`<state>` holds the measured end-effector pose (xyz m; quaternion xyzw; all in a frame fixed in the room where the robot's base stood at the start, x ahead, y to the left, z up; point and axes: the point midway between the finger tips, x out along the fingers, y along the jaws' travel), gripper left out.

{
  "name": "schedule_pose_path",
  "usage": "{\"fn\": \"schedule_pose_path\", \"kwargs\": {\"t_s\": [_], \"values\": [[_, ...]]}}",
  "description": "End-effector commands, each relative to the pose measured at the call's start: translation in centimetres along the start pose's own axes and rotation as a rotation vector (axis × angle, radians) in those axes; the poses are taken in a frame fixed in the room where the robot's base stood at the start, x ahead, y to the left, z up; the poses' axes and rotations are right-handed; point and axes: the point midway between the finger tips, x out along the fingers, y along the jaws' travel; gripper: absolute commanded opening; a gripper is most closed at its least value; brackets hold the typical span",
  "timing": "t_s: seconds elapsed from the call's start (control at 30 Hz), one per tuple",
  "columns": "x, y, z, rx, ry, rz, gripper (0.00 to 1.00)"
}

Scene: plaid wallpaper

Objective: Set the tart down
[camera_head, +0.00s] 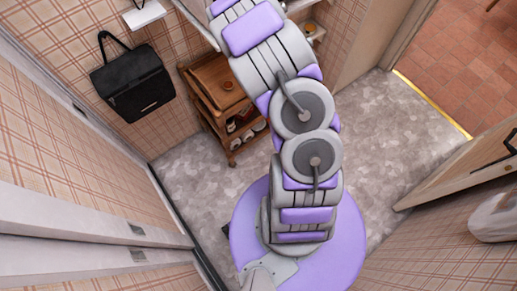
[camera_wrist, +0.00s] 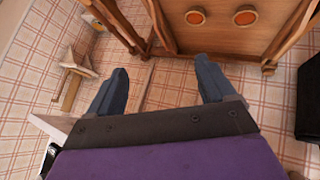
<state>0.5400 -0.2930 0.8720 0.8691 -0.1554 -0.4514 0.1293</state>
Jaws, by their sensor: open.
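Two round orange-brown tarts show in the wrist view, a left one (camera_wrist: 195,17) and a right one (camera_wrist: 245,17). They lie apart on the wooden top of a cart (camera_wrist: 220,42). In the head view one round tart (camera_head: 228,85) shows on the top of the wooden cart (camera_head: 207,71); I cannot tell which of the two it is. My gripper (camera_wrist: 160,82) is open, with its two dark blue fingers wide apart and nothing between them. The tarts are beyond the fingertips, not touching them. In the head view my gripper is out of sight past the top edge.
Bottles and round dishes (camera_head: 243,130) stand on the cart's lower shelf. A black bag (camera_head: 133,83) hangs on the plaid wall to its left. A small white shelf (camera_head: 145,14) is above. An open door (camera_head: 460,170) stands at the right. The grey floor (camera_head: 395,125) is clear right of my arm.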

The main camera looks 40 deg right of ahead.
Motion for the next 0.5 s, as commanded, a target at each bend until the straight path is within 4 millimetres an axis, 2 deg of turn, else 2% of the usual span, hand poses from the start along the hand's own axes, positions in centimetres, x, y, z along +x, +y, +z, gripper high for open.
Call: {"fn": "schedule_pose_path", "kwargs": {"t_s": [0.03, 0.23, 0.5], "values": [[-1.9, 0.5, -0.9, 0.006, -0.021, 0.017, 0.83], [-9.3, 0.9, -1.5, 0.051, -0.157, 0.043, 0.83], [-20.2, -1.6, -0.4, 0.107, -0.325, -0.008, 0.83]]}}
